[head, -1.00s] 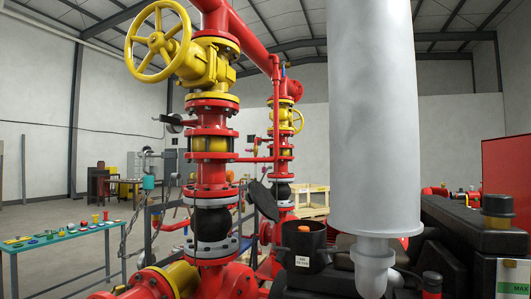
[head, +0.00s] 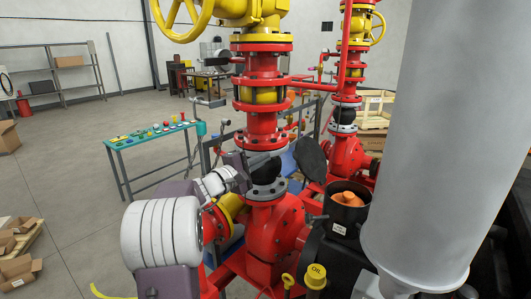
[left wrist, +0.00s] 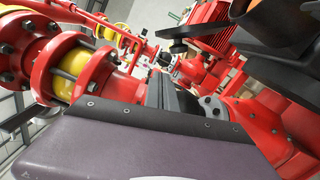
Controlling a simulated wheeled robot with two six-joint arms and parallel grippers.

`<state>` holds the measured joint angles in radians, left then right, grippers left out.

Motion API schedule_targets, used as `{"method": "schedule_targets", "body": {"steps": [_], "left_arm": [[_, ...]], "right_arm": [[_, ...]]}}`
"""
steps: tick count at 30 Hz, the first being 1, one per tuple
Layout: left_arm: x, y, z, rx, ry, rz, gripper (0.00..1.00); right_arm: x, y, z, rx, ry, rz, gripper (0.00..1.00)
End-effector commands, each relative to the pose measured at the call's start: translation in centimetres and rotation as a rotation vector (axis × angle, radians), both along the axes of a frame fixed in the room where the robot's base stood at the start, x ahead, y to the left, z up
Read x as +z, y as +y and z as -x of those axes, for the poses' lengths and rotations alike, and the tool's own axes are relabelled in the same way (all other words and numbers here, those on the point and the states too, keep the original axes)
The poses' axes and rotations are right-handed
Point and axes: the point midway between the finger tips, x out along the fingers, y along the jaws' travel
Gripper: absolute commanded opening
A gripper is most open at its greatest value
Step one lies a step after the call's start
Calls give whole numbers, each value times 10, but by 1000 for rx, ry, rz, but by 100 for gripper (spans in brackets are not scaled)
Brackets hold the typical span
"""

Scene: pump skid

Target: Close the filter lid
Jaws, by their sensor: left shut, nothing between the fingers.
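The filter lid (head: 310,155) is a black disc standing open and tilted behind the filter housing in the head view. The filter housing (head: 341,229) is a black cylinder with a white label. Its top is uncovered and shows an orange element (head: 347,198). My left gripper (head: 276,157) is shut and empty, left of the lid, in front of the red pipe column; I cannot tell the exact gap. Its dark fingers show in the left wrist view (left wrist: 172,96). The housing seems to show at that view's top right (left wrist: 268,25). My right gripper is not in view.
The red flanged pipe column (head: 264,125) stands close behind my left gripper. A large grey cylinder (head: 430,140) blocks the right side. A yellow OIL cap (head: 316,277) sits low in front. A teal table (head: 155,138) stands at the left with open floor around it.

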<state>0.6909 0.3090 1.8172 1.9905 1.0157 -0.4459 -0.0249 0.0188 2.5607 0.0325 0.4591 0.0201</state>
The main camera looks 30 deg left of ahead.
Motion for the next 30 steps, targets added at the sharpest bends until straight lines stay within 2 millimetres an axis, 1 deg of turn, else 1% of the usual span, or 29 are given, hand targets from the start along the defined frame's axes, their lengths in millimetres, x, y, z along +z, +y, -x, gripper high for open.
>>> {"method": "schedule_targets", "body": {"steps": [1,6,8,9,12,16,20,30], "left_arm": [[6,-4,-12,-4,4,3,0],[7,-11,-49,-4,4,2,0],[7,-14,-61,-3,5,2,0],[9,-19,-63,-4,3,1,0],[11,-36,-62,-3,4,1,0],[12,-47,-62,0,2,1,0],[11,-51,-62,2,2,1,0],[10,-52,-62,1,0,-4,0]], "right_arm": [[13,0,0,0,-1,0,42],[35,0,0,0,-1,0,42],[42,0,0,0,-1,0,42],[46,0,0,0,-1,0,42],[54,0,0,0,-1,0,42],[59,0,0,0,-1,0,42],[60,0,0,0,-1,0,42],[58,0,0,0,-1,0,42]]}}
